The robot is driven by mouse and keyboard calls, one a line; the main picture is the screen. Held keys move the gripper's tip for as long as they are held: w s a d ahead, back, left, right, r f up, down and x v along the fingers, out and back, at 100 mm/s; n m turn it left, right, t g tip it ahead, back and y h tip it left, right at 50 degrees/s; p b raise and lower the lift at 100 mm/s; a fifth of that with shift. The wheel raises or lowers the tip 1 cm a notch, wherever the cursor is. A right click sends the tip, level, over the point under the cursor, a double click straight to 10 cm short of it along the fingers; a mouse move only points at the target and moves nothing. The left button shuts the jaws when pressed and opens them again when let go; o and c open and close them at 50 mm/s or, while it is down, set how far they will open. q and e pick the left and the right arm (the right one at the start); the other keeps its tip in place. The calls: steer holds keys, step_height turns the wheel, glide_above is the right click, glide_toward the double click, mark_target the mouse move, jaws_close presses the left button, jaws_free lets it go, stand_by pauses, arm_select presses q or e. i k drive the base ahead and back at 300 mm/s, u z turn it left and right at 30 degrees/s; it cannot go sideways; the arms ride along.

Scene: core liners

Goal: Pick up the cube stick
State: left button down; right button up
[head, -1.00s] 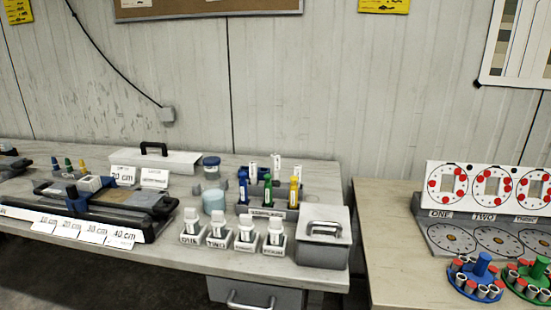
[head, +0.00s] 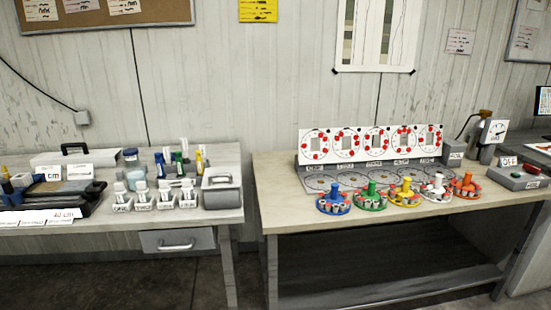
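Nothing in the head view can be clearly told to be the cube stick. Upright sticks stand in a rack on the left table, among them a blue stick (head: 160,166), a green stick (head: 179,168) and a yellow stick (head: 198,163). White-capped pieces (head: 163,192) stand in several small labelled holders in front of the rack. Neither of my grippers is in view.
A grey lidded box (head: 222,188) stands at the right end of the left table (head: 215,218). A gap separates it from the right table (head: 268,205), which holds a dial panel (head: 318,158) and several coloured round carousels, including a blue one (head: 334,202).

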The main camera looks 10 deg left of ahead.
mark_target(184, 141)
steer(key=z, duration=0.65)
steer(key=i, duration=0.55)
steer(key=u, duration=1.15)
steer(key=i, duration=1.3)
steer(key=u, duration=1.45)
